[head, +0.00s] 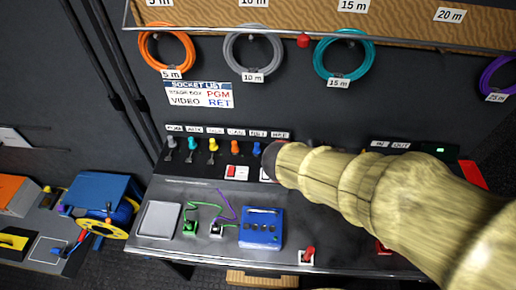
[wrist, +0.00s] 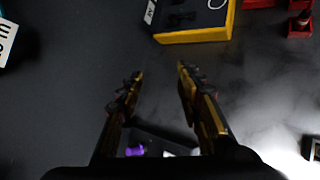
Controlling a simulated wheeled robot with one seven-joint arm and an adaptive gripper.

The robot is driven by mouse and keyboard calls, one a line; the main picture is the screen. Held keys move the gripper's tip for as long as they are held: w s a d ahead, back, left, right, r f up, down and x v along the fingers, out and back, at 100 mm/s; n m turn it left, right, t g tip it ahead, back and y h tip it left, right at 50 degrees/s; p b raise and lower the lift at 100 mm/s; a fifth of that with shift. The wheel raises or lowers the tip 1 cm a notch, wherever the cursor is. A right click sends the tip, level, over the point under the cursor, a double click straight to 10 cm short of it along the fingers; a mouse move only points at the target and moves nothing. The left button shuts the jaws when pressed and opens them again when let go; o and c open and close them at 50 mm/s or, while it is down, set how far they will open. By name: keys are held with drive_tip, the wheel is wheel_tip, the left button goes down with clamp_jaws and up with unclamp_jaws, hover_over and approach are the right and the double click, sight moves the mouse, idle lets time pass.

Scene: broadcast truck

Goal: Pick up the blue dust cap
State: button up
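The blue dust cap (head: 257,148) sits on a socket in the row on the sloped dark panel in the head view, just left of the dark end of my arm. I cannot make it out in the wrist view. My gripper (wrist: 157,78) is open in the wrist view, with its two fingers apart and nothing between them but a dark surface. In the head view my pale arm hides the fingers and the right part of the socket row.
Orange (head: 235,147), yellow (head: 213,144), teal (head: 192,143) and grey (head: 171,142) caps stand in the same row. A blue box (head: 261,228) with cables lies on the desk below. Coiled cables, including an orange one (head: 166,53), hang above. A yellow-edged panel (wrist: 196,36) shows in the wrist view.

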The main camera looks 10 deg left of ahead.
drive_tip(key=w+a+f+n+t+y, duration=0.1)
drive_tip(key=w+a+f+n+t, duration=0.1)
drive_tip(key=a+n, duration=0.3)
drive_tip(key=w+a+f+n+t, duration=0.1)
drive_tip(key=w+a+f+n, duration=0.15)
drive_tip(key=a, duration=0.45)
drive_tip(key=n+t+y, duration=0.3)
drive_tip(key=n+y, duration=0.1)
drive_tip(key=n, duration=0.4)
approach(256, 147)
drive_tip(key=x, duration=0.3)
drive_tip(key=shift+w+d+f+m, duration=0.15)
drive_tip(key=shift+w+d+m, duration=0.1)
drive_tip(key=shift+w+d, duration=0.05)
drive_tip(key=shift+w+a+f, duration=0.1)
drive_tip(key=shift+w+f, duration=0.15)
drive_tip(key=b+x, duration=0.3)
drive_tip(key=x, duration=0.4)
drive_tip(key=shift+a, duration=0.15)
drive_tip(key=shift+r, duration=0.15)
drive_tip(key=c, duration=0.4)
clamp_jaws()
